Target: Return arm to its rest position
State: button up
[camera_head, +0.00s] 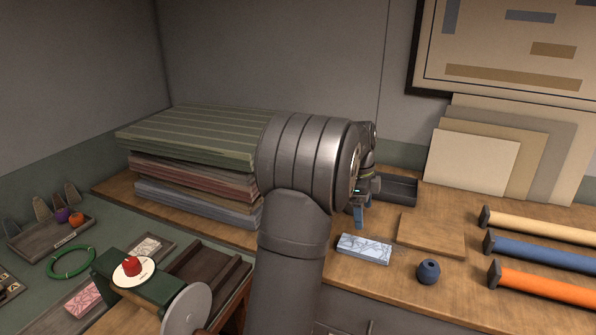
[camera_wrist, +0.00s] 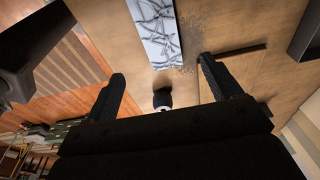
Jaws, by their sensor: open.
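My gripper (camera_head: 360,214) is partly hidden behind my own arm in the head view, where a blue fingertip shows above the wooden counter. In the wrist view its two dark fingers stand wide apart with empty space between their tips (camera_wrist: 162,70). The gripper is open and holds nothing. A white and blue patterned block (camera_head: 364,249) lies on the counter just below the gripper in the head view. The block also shows beyond the fingers in the wrist view (camera_wrist: 155,32).
A dark tray (camera_head: 398,190) stands behind. Folded cloth stacks (camera_head: 190,150) are left of my arm. Rolls (camera_head: 545,253) lie at the right.

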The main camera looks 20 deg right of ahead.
aim_at(365, 247)
jog(key=f, duration=0.3)
jog(key=s+f, duration=0.1)
jog(key=f, duration=0.3)
jog(key=d+f, duration=0.1)
jog(key=f, duration=0.3)
jog(key=shift+s+d, duration=0.1)
jog(key=shift+s, duration=0.05)
jog(key=shift+r, duration=1.8)
jog(key=shift+f, duration=0.1)
